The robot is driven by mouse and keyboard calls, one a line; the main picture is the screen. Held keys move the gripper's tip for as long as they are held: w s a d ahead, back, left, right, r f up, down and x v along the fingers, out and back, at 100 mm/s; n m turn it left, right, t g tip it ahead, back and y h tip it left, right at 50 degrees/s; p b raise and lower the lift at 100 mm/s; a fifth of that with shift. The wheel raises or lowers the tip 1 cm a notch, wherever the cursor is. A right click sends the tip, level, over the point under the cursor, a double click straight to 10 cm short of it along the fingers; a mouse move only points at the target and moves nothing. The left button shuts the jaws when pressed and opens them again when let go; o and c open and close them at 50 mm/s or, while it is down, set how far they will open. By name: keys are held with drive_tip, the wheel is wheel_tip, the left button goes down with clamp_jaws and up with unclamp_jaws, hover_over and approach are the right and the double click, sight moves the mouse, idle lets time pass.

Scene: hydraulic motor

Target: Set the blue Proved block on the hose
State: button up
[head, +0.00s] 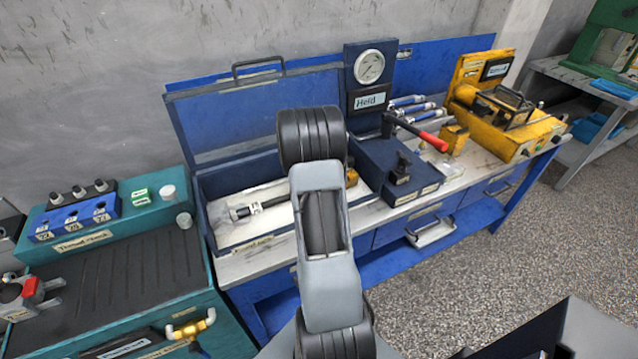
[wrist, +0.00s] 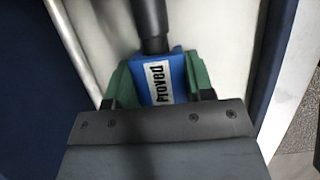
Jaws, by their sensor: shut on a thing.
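The blue Proved block (wrist: 162,62) shows in the wrist view with its white label facing the camera. My gripper (wrist: 159,88) has its two green fingers closed on the block's sides. A black hose (wrist: 152,18) runs from the top of the wrist view to the block's far edge and meets or overlaps it there. I cannot tell whether the block sits fully on it. In the head view a hose with a silver fitting (head: 247,210) lies in the open blue tray (head: 207,222). My arm hides the block and the gripper in that view.
The tray's lid (head: 250,115) stands open behind. A blue gauge stand labelled Held (head: 370,100), with a red-handled lever (head: 425,135), is right of the tray. A yellow machine (head: 510,115) stands farther right. A teal thread check bench (head: 120,275) is at left.

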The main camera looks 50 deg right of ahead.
drive_tip(key=o, duration=1)
drive_tip(key=v, duration=1.4)
drive_tip(key=shift+d+f, duration=0.1)
drive_tip(key=s+a+r+m+t+y, duration=0.1)
drive_tip(key=s+a+m, duration=0.3)
drive_tip(key=a, duration=0.6)
drive_tip(key=s+a+r+m+t+y+p, duration=0.1)
drive_tip(key=s+a+m, duration=0.3)
drive_tip(key=a, duration=0.6)
drive_tip(key=s+a+r+m+t+y, duration=0.2)
drive_tip(key=s+a+r+m+t, duration=0.1)
drive_tip(key=a, duration=0.7)
drive_tip(key=shift+s+r+m+p, duration=0.1)
drive_tip(key=shift+s+m+p, duration=0.2)
drive_tip(key=shift+s+m, duration=0.75)
